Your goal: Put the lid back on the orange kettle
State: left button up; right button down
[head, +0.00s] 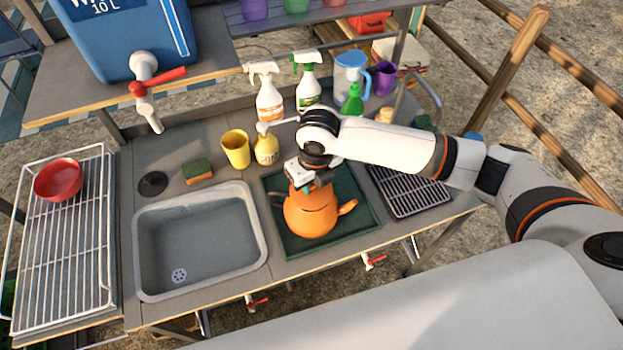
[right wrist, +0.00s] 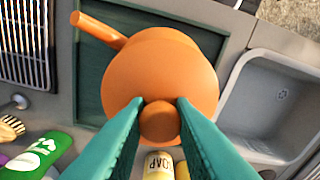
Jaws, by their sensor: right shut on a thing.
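The orange kettle (head: 310,220) stands upright on a dark green tray (head: 362,232), its spout pointing right in the head view. My right gripper (head: 318,182) is directly above the kettle, pointing down. In the right wrist view, its two teal fingers (right wrist: 160,118) are shut on the round orange knob (right wrist: 160,125) of the lid, with the kettle (right wrist: 165,65) behind it. The lid (head: 310,193) is at the kettle's top; I cannot tell whether it is fully seated or slightly above the opening. My left gripper is not in view.
A grey sink (head: 200,245) lies left of the tray and a black drain grille (head: 408,192) right. Behind stand a yellow cup (head: 236,150), a yellow soap bottle (head: 266,148), spray bottles (head: 270,100) and a blue-lidded jug (head: 350,78). A sponge (head: 197,171) lies behind the sink.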

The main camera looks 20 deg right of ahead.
jog(key=shift+p, duration=0.3)
dwell(0.6)
jog(key=shift+f+p, duration=0.15)
jog(key=shift+p, duration=0.15)
dwell(1.0)
jog(key=shift+p, duration=0.35)
dwell(0.5)
jog(key=c, duration=1.1)
grip_release()
jog(key=shift+c, duration=0.2)
jog(key=shift+o, duration=0.3)
jog(key=o, duration=0.4)
